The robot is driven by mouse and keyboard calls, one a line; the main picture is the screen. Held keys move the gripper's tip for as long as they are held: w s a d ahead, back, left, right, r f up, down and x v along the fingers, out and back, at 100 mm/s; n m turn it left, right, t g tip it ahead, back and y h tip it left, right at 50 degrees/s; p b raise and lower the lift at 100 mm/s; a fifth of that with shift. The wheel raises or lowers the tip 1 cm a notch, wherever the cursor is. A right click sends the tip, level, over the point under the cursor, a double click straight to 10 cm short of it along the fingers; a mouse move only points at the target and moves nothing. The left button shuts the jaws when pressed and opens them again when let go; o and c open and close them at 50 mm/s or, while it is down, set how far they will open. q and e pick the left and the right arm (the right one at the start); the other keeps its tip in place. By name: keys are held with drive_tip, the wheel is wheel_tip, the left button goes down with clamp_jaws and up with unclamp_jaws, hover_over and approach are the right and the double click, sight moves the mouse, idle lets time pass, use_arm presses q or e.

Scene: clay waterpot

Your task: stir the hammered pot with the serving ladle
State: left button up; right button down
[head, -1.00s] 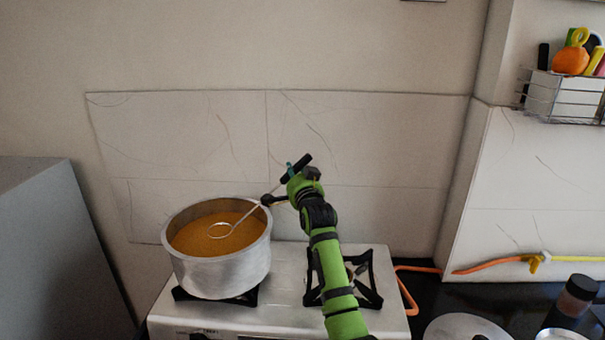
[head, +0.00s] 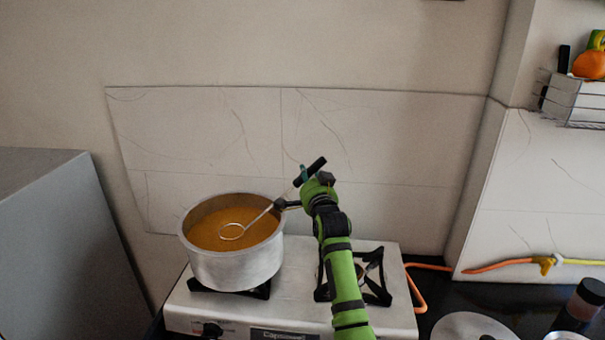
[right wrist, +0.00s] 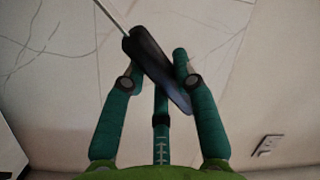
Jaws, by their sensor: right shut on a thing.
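The hammered pot (head: 236,268) is a silver metal pot full of orange-brown liquid (head: 205,230). It stands on the left burner of the stove. The serving ladle (head: 257,219) slants down to the left into the pot, and its round bowl end (head: 232,231) lies at the liquid's surface. My right gripper (head: 305,180) is shut on the ladle's black handle, above and right of the pot. In the right wrist view the black handle (right wrist: 155,68) lies slanted between the green fingers (right wrist: 157,75). My left gripper is not in view.
The white stove (head: 290,305) has an empty right burner (head: 372,280) beneath my right arm. A tiled wall (head: 390,130) is close behind. An orange hose (head: 415,285), a round metal lid (head: 470,328) and a dark-capped jar (head: 580,305) are to the right.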

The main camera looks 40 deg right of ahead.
drive_tip(key=shift+s+d, duration=0.2)
drive_tip(key=shift+s, duration=0.1)
wheel_tip(320, 180, up, 6)
drive_tip(key=p, duration=0.5)
drive_tip(key=shift+f, duration=0.25)
drive_tip(key=shift+r, duration=0.25)
wheel_tip(320, 180, up, 7)
idle(1.1)
